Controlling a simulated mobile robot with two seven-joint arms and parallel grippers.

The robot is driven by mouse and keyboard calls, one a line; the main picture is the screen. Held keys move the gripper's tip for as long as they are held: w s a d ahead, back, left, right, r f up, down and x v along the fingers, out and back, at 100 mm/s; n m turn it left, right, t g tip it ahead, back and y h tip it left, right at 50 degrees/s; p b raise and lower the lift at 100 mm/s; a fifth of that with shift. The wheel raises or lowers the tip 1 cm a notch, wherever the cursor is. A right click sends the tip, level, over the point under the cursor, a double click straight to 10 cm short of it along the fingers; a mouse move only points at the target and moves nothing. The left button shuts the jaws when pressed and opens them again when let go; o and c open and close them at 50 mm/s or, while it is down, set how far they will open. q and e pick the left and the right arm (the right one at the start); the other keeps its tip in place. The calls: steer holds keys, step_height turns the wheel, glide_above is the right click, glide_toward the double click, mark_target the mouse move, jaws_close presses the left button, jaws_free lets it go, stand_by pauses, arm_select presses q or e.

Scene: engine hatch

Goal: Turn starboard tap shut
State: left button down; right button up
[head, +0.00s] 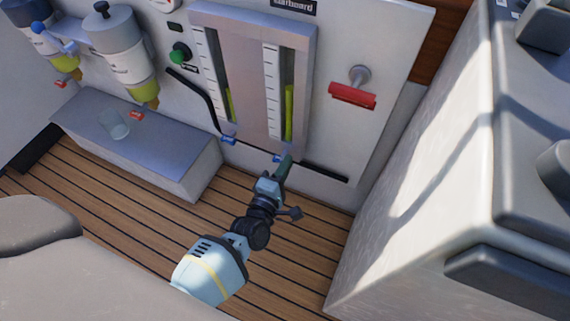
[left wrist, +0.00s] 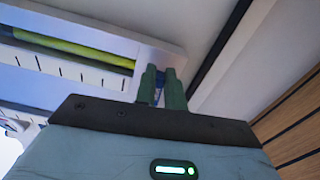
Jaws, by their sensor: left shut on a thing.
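A panel with two upright sight gauges has a label at its top (head: 293,6) that seems to read "Starboard". A small blue tap (head: 276,158) sits at the foot of the right gauge (head: 289,95), mostly hidden by my fingers. My left gripper (head: 285,166) is shut on this blue tap. In the left wrist view, a bit of the blue tap (left wrist: 158,94) shows between the two green fingers (left wrist: 162,88), below the gauge's end. A second blue tap (head: 228,140) is at the foot of the left gauge. My right gripper is not in view.
A red lever (head: 352,95) is on the wall to the right. A black hose (head: 195,96) and green button (head: 180,53) are to the left. A bench with a glass (head: 114,124) stands below filter bowls (head: 122,50). A white cabinet (head: 420,190) bounds the right.

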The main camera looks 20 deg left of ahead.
arm_select(q)
steer(key=shift+f+m, duration=0.15)
steer(key=shift+m, duration=0.45)
steer(key=c, duration=1.5)
jaws_free()
steer(key=shift+s, duration=0.1)
steer(key=shift+s+a+p, duration=0.15)
steer(key=shift+s+p, duration=1.1)
steer(key=shift+s, duration=2.6)
